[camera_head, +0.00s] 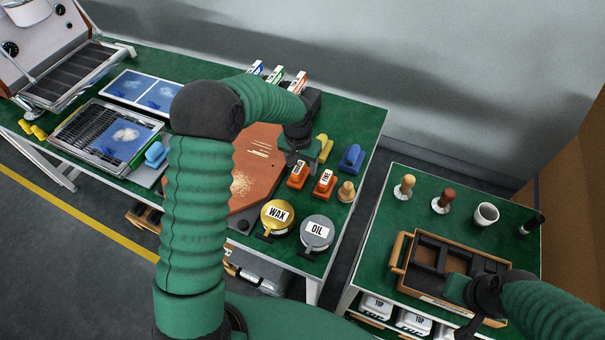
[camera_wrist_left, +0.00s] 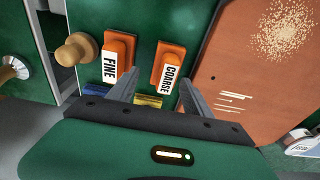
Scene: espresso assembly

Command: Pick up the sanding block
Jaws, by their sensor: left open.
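Two orange sanding blocks lie on the green bench: COARSE (camera_head: 297,175) and, to its right, FINE (camera_head: 324,184). My left gripper (camera_head: 297,155) is just behind the COARSE block and above the bench, open and empty. In the left wrist view, COARSE (camera_wrist_left: 168,66) lies ahead of the left gripper (camera_wrist_left: 158,88), roughly between its spread fingers, with FINE (camera_wrist_left: 116,58) just outside the left finger. I see no contact with either block. My right gripper (camera_head: 484,292) is over the wooden crate (camera_head: 400,250); its fingers are too dark to read.
An orange-brown board (camera_head: 258,165) lies left of the blocks. A yellow block (camera_head: 325,147), a blue block (camera_head: 352,158) and a wooden knob (camera_head: 346,191) stand close by. WAX (camera_head: 277,214) and OIL (camera_head: 317,231) tins are in front.

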